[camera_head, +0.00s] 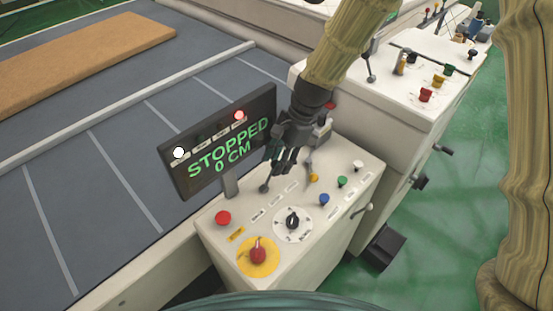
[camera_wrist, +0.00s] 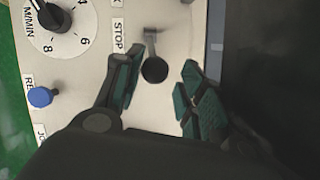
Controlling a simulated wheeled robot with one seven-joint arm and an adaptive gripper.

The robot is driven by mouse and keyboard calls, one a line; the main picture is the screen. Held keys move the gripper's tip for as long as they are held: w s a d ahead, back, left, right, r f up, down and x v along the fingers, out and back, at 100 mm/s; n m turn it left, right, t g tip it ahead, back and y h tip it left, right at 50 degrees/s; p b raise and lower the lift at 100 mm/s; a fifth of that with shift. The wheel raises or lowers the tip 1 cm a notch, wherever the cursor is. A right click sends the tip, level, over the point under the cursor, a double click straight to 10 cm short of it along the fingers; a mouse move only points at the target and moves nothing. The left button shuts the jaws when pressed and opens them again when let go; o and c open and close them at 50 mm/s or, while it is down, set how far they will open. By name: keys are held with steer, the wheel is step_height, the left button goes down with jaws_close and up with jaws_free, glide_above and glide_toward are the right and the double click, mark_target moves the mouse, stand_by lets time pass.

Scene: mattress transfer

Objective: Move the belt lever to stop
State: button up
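The belt lever (camera_head: 264,188) has a dark ball knob and a thin metal stem, on the near control box beside the display. In the wrist view its black knob (camera_wrist: 154,70) lies between my two fingers, beside the STOP label (camera_wrist: 118,37). My gripper (camera_head: 283,158) is over the control box, by the lever. It is open, with a finger on each side of the knob (camera_wrist: 162,68) and visible gaps. The display (camera_head: 228,148) reads "STOPPED 0 CM", with a white lamp and a red lamp lit.
The control box (camera_head: 320,240) also carries a red button (camera_head: 223,218), an emergency stop (camera_head: 257,252), a dial (camera_head: 292,222) and several small knobs. A conveyor (camera_head: 110,150) with a tan mattress (camera_head: 85,60) lies left. A second console (camera_head: 420,75) stands at the back right.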

steer(key=shift+s+a, duration=0.15)
steer(key=shift+s, duration=0.2)
steer(key=shift+s+a+r, duration=0.15)
steer(key=shift+s+r, duration=0.05)
steer(key=shift+s, duration=0.45)
steer(key=shift+w+f, duration=0.35)
steer(key=shift+w, duration=0.1)
steer(key=shift+w+f, duration=0.1)
steer(key=shift+w, duration=0.05)
steer(key=shift+c, duration=0.7)
steer(key=shift+s+r, duration=0.25)
steer(key=shift+s, duration=0.05)
jaws_close()
steer(key=shift+f, duration=0.1)
